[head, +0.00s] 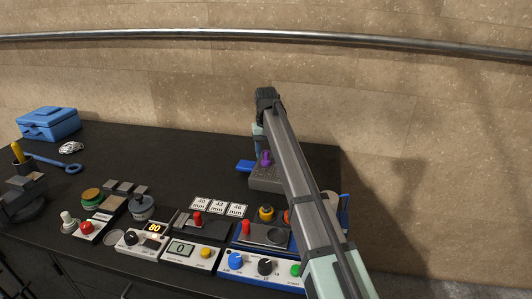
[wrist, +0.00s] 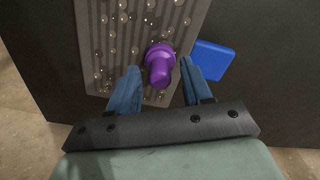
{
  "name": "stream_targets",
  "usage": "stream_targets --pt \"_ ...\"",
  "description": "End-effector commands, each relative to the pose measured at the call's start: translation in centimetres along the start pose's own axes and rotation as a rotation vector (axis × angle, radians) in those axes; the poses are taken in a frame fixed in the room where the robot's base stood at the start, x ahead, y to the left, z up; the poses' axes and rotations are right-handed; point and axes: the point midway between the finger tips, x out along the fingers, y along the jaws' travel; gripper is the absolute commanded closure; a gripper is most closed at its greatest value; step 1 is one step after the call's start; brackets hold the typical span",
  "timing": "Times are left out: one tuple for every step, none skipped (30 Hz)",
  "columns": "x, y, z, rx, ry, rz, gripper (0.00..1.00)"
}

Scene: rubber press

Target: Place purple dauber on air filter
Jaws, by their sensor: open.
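The purple dauber (head: 266,157) stands on a grey ribbed block (head: 266,184), which looks like the air filter, at the right part of the dark table. In the wrist view the dauber (wrist: 160,64) is at the near edge of the grey ribbed face (wrist: 122,30), which is dotted with small shiny beads. My gripper (wrist: 158,76) is open, with one blue finger on each side of the dauber; both fingers look apart from it. The dauber's base is partly hidden by its own body. My arm covers part of the block's right side in the head view.
A flat blue piece (head: 245,166) lies beside the block, close to my right finger in the wrist view (wrist: 212,60). Control panels (head: 190,254) with knobs and displays line the table's front. A blue toolbox (head: 48,122) stands far left. The table's back middle is clear.

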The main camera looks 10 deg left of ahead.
Motion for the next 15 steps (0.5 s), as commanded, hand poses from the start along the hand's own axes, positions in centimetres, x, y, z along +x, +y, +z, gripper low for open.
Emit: stream_targets --pt "-0.7 0.0 -0.1 0.0 0.002 0.0 0.51" --pt "-1.1 0.0 -0.1 0.0 0.002 0.0 0.51" --pt "-1.7 0.0 -0.1 0.0 0.002 0.0 0.51" --pt "-2.2 0.0 -0.1 0.0 0.001 0.0 0.51" --pt "-2.7 0.0 -0.1 0.0 0.002 0.0 0.51" --pt "-3.5 0.0 -0.2 0.0 0.002 0.0 0.51" --pt "-4.1 0.0 -0.2 0.0 0.003 0.0 0.51" --pt "-4.7 0.0 -0.1 0.0 0.002 0.0 0.51" --pt "-5.5 0.0 -0.2 0.0 0.002 0.0 0.51" --pt "-6.0 0.0 -0.2 0.0 0.002 0.0 0.51" --pt "-6.6 0.0 -0.2 0.0 0.002 0.0 0.51" --pt "-7.3 0.0 -0.1 0.0 0.002 0.0 0.51" --pt "-7.8 0.0 -0.1 0.0 0.002 0.0 0.51" --pt "-8.3 0.0 -0.1 0.0 0.001 0.0 0.51" --pt "-8.8 0.0 -0.1 0.0 0.001 0.0 0.51"
